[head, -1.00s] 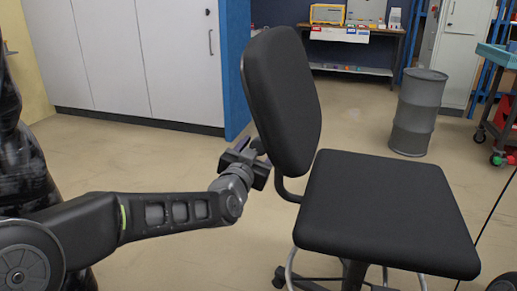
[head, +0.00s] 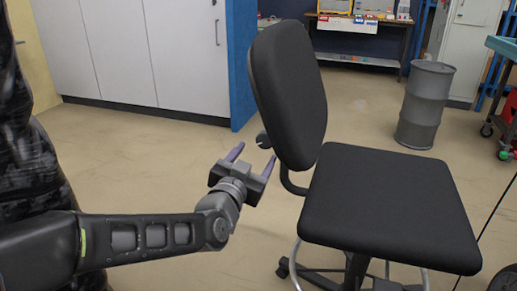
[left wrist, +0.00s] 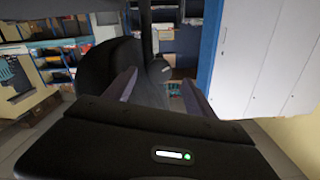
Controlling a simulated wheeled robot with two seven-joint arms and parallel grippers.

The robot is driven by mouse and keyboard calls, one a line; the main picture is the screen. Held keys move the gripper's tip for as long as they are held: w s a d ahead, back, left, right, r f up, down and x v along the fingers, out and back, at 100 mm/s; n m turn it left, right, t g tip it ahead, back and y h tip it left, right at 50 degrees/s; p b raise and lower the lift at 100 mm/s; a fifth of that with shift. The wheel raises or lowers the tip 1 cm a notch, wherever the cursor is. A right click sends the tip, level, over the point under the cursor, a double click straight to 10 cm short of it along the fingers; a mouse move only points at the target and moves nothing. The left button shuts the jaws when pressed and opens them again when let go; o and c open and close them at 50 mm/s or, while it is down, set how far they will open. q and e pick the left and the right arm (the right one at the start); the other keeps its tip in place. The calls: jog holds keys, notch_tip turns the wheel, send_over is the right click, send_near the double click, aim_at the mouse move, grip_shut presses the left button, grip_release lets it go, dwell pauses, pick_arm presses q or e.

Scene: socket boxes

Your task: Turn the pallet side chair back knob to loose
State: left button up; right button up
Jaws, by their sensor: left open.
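The black office chair (head: 385,205) stands at centre right with its backrest (head: 288,95) to the left of its seat. A small dark round knob (head: 263,140) sits behind the backrest, low on its left side. My left gripper (head: 255,153) is open and empty, its two purple-grey fingers pointing away from me towards the knob, with a gap left between. In the left wrist view, the knob (left wrist: 158,70) shows ahead between the spread fingers (left wrist: 160,88), beside the dark backrest (left wrist: 105,65). The knob's setting cannot be read. My right gripper is not in view.
White cabinets (head: 150,50) with a blue end panel (head: 241,65) stand at the back left. A grey drum (head: 424,105) stands behind the seat at right, with a workbench (head: 360,40) farther back. Floor left of the chair is clear.

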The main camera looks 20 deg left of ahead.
pick_arm(q)
jog(key=s+d+f+n+g, duration=0.1)
jog(key=s+f+g, duration=0.15)
jog(key=f, duration=0.85)
jog(key=s+d+f+g+h, duration=0.1)
jog(key=d+f+g, duration=0.15)
jog(key=f, duration=0.75)
jog(key=s+d+f+n+g, duration=0.1)
jog(key=s+f+g, duration=0.15)
jog(key=f, duration=0.85)
jog(key=s+d+f+n+g+h, duration=0.1)
jog(key=s+d+f+n+g, duration=0.3)
jog(key=s+f, duration=0.75)
jog(key=s+d+f+g+h, duration=0.1)
jog(key=s+f+g, duration=0.4)
jog(key=s+f, duration=0.65)
notch_tip(320, 180, up, 34)
jog(key=s+d+p, duration=0.1)
jog(key=s+p, duration=0.1)
jog(key=p, duration=2.9)
jog(key=shift+s+d+f+g+p, duration=0.2)
jog(key=shift+s+d+g+p, duration=0.1)
jog(key=shift+s+g+p, duration=0.1)
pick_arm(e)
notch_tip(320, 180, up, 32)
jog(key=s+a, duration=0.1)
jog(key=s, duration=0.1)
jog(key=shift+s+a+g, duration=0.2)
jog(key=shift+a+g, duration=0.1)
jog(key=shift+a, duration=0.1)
